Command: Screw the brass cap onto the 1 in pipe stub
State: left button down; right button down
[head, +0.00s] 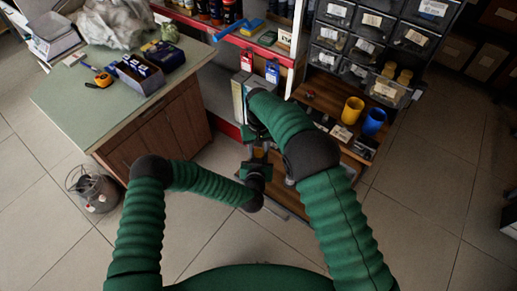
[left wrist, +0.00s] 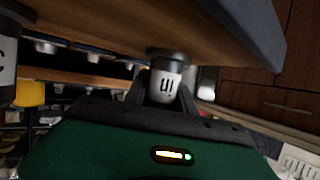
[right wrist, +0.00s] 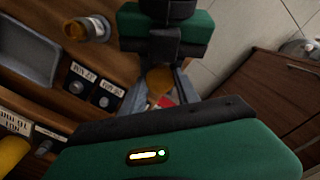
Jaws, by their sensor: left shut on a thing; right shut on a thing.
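The pipe stub (left wrist: 165,82), a dark-rimmed cylinder with a white label partly reading "in", stands between the fingers of my left gripper (left wrist: 166,95) in the left wrist view. It meets a wooden board (left wrist: 130,35) there. The brass cap (right wrist: 160,80) sits between the fingers of my right gripper (right wrist: 158,88), which is shut on it. My left gripper's dark and green body lies just beyond the cap in the right wrist view. In the head view the two grippers meet in front of the shelf; my arms hide most of stub and cap, so thread contact cannot be told.
Another labelled stub (right wrist: 92,28) stands on the board beside mine. A grey tray (right wrist: 28,50) and small size tags lie near it. A yellow cup (head: 352,110) and a blue cup (head: 374,121) stand on the right.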

jog(key=shift+f, duration=0.1)
jog(key=m, duration=0.6)
jog(key=shift+m, duration=0.3)
jog(key=c, duration=0.9)
grip_release()
notch_tip(320, 180, up, 4)
jog(key=shift+r, duration=0.25)
